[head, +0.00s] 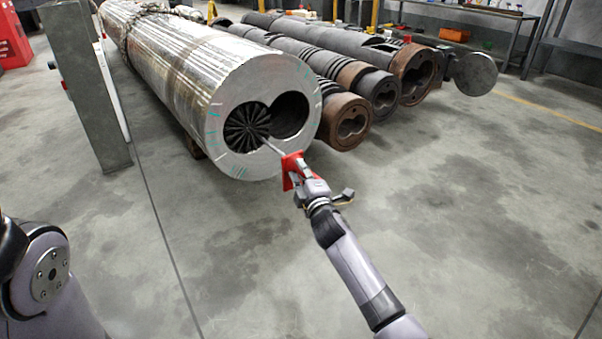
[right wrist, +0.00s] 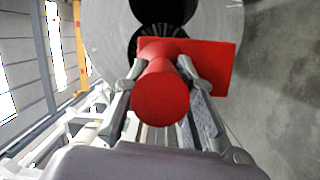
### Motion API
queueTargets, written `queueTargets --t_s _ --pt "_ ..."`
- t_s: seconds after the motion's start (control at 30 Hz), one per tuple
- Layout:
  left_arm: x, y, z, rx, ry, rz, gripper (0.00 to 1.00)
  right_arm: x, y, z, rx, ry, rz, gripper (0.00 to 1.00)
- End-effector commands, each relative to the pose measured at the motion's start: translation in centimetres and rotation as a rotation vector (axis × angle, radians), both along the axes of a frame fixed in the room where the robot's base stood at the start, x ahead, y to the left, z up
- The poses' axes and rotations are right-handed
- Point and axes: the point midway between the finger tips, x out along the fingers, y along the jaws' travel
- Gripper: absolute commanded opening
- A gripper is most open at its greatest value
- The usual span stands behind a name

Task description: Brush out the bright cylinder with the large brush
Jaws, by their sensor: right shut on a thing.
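The bright cylinder (head: 208,68) is a big shiny metal barrel lying on its side, its end face with two joined bores toward me. The large brush (head: 247,127) has dark radial bristles that sit in the left bore at its mouth. A thin rod runs from the bristles to a red handle. My right gripper (head: 293,170) is shut on this red handle, in front of the barrel's face. In the right wrist view the fingers (right wrist: 160,92) clasp the red handle (right wrist: 160,98) from both sides. My left gripper is not in view; only part of my left arm shows.
Several darker, rusty barrels (head: 347,120) lie to the right of the bright one. A grey post (head: 88,90) stands close on its left. A workbench (head: 480,12) is at the back right. The floor (head: 480,210) in front and to the right is clear.

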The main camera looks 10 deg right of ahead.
Motion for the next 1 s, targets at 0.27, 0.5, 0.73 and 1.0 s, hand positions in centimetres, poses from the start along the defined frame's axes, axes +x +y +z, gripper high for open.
queueTargets --t_s 0.27,0.5,0.73,1.0 --pt "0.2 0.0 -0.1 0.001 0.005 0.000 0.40 0.0 0.1 0.1 0.002 -0.006 0.002 0.00" --pt "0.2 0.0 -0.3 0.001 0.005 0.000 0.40 0.0 0.1 -0.1 0.002 -0.005 0.002 0.00" --pt "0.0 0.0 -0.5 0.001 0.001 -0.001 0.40 0.1 0.1 -0.3 0.002 -0.005 0.002 0.00" --pt "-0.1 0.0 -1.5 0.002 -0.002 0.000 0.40 1.4 0.7 -0.4 0.002 -0.005 0.002 0.00"
